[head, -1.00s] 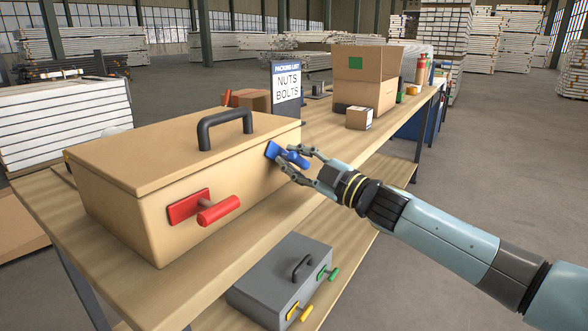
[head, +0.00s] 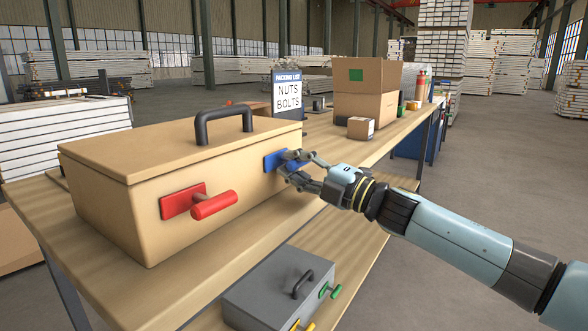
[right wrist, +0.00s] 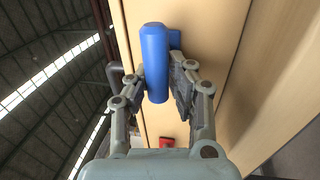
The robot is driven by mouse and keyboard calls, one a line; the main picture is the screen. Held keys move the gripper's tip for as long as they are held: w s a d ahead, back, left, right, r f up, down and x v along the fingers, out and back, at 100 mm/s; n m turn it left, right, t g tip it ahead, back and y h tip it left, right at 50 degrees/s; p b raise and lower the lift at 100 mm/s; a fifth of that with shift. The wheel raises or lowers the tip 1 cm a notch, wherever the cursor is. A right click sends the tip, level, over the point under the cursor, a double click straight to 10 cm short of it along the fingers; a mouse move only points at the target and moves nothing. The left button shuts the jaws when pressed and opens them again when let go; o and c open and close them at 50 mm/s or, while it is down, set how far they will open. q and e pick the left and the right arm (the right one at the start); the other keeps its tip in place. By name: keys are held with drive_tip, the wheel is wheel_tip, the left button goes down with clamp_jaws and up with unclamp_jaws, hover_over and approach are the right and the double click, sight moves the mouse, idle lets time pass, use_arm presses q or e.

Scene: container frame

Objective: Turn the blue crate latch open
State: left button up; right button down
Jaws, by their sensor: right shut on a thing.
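The tan crate (head: 120,205) stands on the wooden bench with its lid down and a dark handle on top. The blue latch (head: 273,160) is on the crate's front face near the right end. My right gripper (head: 291,166) is at this latch, its fingers around the blue bar. In the right wrist view the blue bar (right wrist: 155,60) stands between the two fingers of my gripper (right wrist: 160,88). A red latch (head: 195,203) with a bar handle is on the same face, further left. My left gripper is not in view.
A grey box (head: 275,292) with green and yellow latches sits on the lower shelf. A packing list sign (head: 287,95), cardboard boxes (head: 365,105) and a small box (head: 361,128) stand further back. The bench edge (head: 205,248) runs in front of the crate.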

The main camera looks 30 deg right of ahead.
drive_tip(key=shift+w+r, duration=0.1)
drive_tip(key=shift+r, duration=0.3)
drive_tip(key=c, duration=1.2)
unclamp_jaws()
drive_tip(key=shift+o, duration=0.2)
drive_tip(key=shift+f, duration=0.2)
drive_tip(key=shift+s+d+f, duration=0.15)
drive_tip(key=shift+s+f, duration=0.05)
drive_tip(key=shift+s, duration=0.25)
drive_tip(key=v, duration=1.1)
drive_tip(key=shift+d+r, duration=0.1)
drive_tip(key=shift+d, duration=0.05)
